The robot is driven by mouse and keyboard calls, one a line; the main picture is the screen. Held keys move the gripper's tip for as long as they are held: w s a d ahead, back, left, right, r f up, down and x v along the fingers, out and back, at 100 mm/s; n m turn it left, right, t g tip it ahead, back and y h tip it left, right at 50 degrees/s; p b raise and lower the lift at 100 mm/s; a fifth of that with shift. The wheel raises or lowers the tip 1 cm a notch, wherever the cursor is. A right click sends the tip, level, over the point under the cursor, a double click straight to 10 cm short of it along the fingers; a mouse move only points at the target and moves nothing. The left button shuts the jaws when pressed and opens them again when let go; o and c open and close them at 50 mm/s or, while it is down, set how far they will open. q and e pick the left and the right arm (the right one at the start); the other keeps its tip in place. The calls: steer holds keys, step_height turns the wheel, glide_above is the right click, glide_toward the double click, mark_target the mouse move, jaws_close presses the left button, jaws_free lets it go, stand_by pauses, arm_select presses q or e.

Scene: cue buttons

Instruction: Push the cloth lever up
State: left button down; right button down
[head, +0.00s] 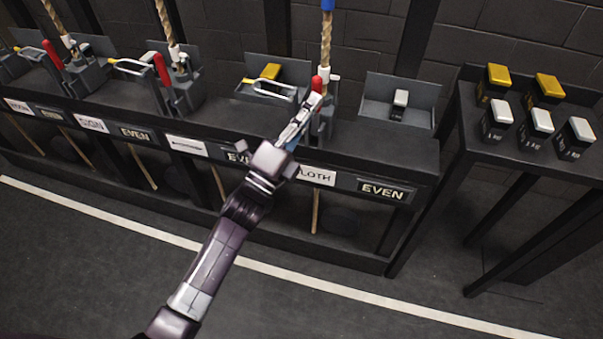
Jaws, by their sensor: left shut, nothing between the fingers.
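The cloth lever (317,84) has a red handle and stands upright behind the sign that reads "LOTH" (318,175), its first letter covered. A rope (326,45) with a blue band runs up just behind it. My left gripper (312,101) is shut and empty, with its fingertips at the lower part of the red handle. Whether it touches the handle cannot be told. The arm and gripper hide the lever's base. My right gripper is not in view.
Other red levers (162,69) with ropes stand to the left on the dark bench (386,141). The floor in front is clear.

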arm_select(q)
steer(key=shift+w+d+r, duration=0.1)
steer(key=shift+w+r, duration=0.05)
steer(key=shift+w, duration=0.2)
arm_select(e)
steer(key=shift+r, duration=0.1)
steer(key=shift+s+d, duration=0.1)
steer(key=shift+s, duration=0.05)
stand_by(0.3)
